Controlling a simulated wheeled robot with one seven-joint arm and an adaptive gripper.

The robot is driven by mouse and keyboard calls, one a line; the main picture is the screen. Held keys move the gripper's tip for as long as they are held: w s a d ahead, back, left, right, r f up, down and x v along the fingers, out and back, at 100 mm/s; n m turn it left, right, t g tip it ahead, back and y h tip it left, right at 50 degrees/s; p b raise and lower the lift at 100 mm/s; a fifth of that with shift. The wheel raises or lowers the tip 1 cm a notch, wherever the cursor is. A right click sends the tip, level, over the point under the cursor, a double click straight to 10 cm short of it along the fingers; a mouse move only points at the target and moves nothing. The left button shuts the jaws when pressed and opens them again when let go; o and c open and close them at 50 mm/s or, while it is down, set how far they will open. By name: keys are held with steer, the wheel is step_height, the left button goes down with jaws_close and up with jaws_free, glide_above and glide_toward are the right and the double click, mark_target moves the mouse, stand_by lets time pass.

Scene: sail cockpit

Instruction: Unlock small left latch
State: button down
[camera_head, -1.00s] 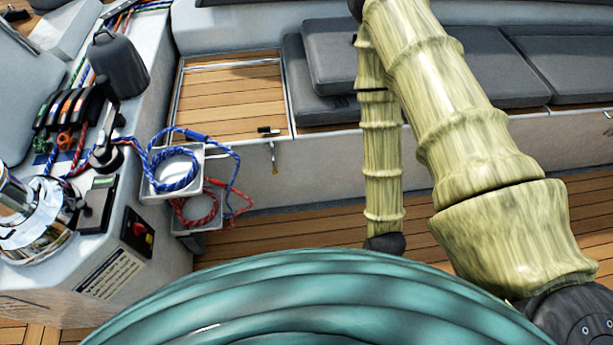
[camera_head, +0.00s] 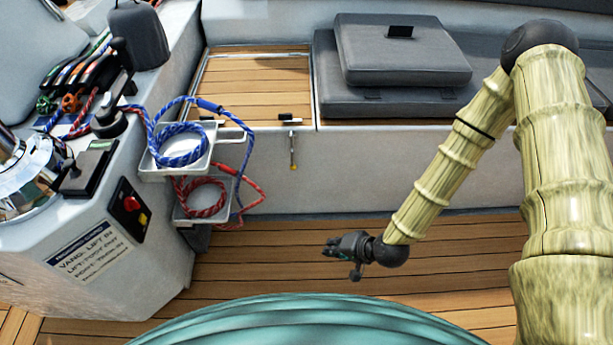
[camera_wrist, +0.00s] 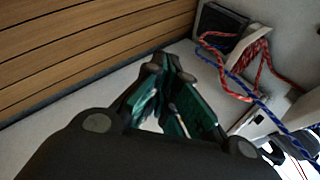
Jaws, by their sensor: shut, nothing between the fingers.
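The small latch (camera_head: 292,150) hangs on the front wall of the bench, just below the wooden hatch's right front corner. It is a small piece with a black top and a thin metal and yellowish stem. My gripper (camera_head: 335,249) is low over the floor, below and right of the latch and clearly apart from it. Its dark fingers are shut with nothing held. In the wrist view my gripper (camera_wrist: 168,72) faces the pale bench wall. A small light, rod-like shape shows by the fingers there; I cannot tell whether it is the latch.
White trays (camera_head: 205,166) with blue rope (camera_head: 182,146) and red rope (camera_head: 205,197) jut out left of the latch. The wooden hatch (camera_head: 258,90) and grey cushions (camera_head: 400,50) lie on the bench. A control console (camera_head: 95,225) stands at left. The wooden floor (camera_head: 270,265) before the bench is clear.

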steer(key=w+a+f+m+t+y+b, duration=0.1)
steer(key=w+t+y+b, duration=0.1)
steer(key=w+b, duration=0.45)
steer(key=w+f+m+t+y+b, duration=0.1)
steer(key=w+f+m+t+b, duration=0.1)
steer(key=w+b, duration=0.45)
steer(key=w+d+r+m+t+y+b, duration=0.1)
steer(key=w+d+t+y+b, duration=0.1)
steer(key=w+d+b, duration=0.3)
steer(key=w+r+t+y+b, duration=0.1)
steer(key=w+r+t+b, duration=0.15)
steer(key=w, duration=0.45)
steer(key=w+a+b, duration=0.6)
steer(key=w+a, duration=0.1)
steer(key=a, duration=0.4)
steer(key=shift+f+g, duration=0.35)
steer(key=shift+d+f+m+b, duration=0.1)
steer(key=shift+f+m+b, duration=0.05)
steer(key=shift+m+b, duration=0.15)
